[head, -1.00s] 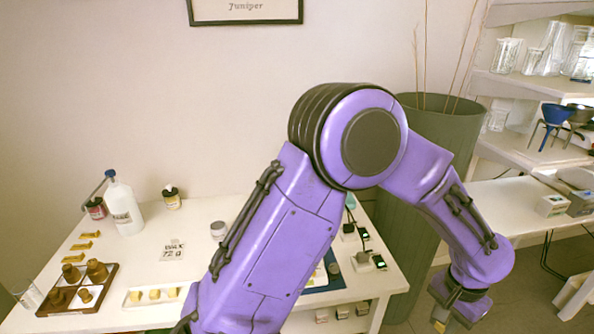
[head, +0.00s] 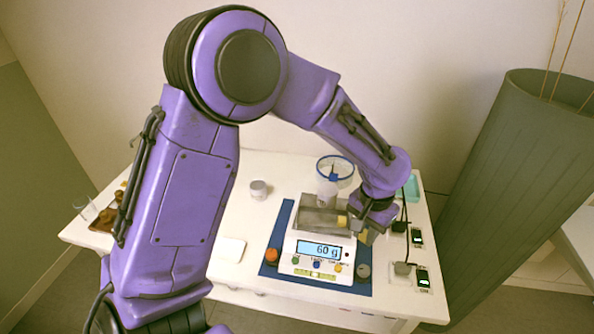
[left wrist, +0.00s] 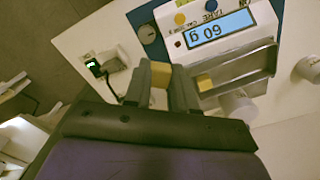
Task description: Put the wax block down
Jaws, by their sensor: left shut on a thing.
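My left gripper (head: 360,229) is at the right side of the digital scale (head: 318,252), which reads 60 g. It is shut on a small yellow wax block (left wrist: 159,82), seen between the two fingers (left wrist: 161,86) in the left wrist view; the held block also shows under the gripper in the head view (head: 364,237). A second yellow block (left wrist: 204,82) is in the scale's metal pan (left wrist: 236,70), beside the gripper; it shows in the head view (head: 342,220) too. The held block appears just outside the pan's edge. My right gripper is in neither current view.
The scale stands on a blue mat (head: 273,242). An orange-topped item (head: 271,256) and a grey round piece (head: 363,271) flank it. A blue-rimmed vessel (head: 335,168) is behind.

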